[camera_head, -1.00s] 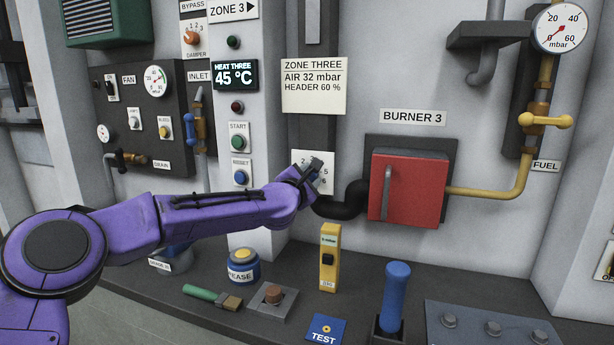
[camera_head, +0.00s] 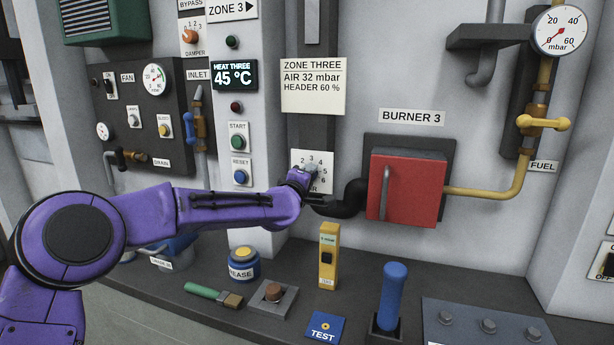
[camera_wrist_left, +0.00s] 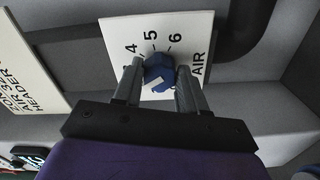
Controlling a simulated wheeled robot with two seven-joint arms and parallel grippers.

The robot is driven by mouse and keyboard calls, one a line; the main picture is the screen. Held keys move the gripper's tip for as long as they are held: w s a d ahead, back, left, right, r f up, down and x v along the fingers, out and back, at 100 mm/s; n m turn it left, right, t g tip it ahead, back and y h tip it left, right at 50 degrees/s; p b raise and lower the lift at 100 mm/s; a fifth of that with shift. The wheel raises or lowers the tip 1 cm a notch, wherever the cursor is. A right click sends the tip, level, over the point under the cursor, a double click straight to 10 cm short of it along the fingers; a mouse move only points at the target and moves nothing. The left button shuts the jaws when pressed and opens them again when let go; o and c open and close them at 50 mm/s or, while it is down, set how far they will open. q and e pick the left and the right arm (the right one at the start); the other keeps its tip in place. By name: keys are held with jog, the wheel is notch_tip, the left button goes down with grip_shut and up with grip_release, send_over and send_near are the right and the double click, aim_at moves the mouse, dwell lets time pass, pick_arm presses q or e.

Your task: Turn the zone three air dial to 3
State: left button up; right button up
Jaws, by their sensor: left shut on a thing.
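The zone three air dial (camera_wrist_left: 158,72) is a blue faceted knob with a white mark, on a white scale plate (camera_wrist_left: 115,30). My left gripper (camera_wrist_left: 159,75) is shut on the knob, one finger on each side. The white mark is on the knob's lower side in the left wrist view. The numbers 4, 5 and 6 and the word AIR show there; the rest of the scale is hidden. In the head view the scale plate (camera_head: 327,158) is partly covered by my left gripper (camera_head: 309,171). I cannot tell which number the mark points at.
A notice reading AIR 32 mbar (camera_head: 314,86) hangs above the dial. A black bent pipe (camera_head: 350,197) and the red burner box (camera_head: 407,188) are close on the right. Start and reset buttons (camera_head: 240,172) are on the left. A ledge below holds a yellow meter (camera_head: 329,256) and tools.

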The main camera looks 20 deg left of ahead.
pick_arm(q)
jog(key=m, duration=0.4)
jog(key=m+p, duration=0.1)
jog(key=shift+f+m, duration=0.35)
jog(key=shift+m, duration=0.05)
dwell(0.4)
jog(key=o, duration=1.1)
jog(key=shift+c, duration=0.2)
jog(key=shift+s+r, duration=0.1)
jog(key=shift+r, duration=0.05)
jog(key=s+b, duration=0.3)
jog(key=s, duration=0.7)
jog(key=shift+s+a, duration=0.2)
jog(key=shift+s, duration=0.05)
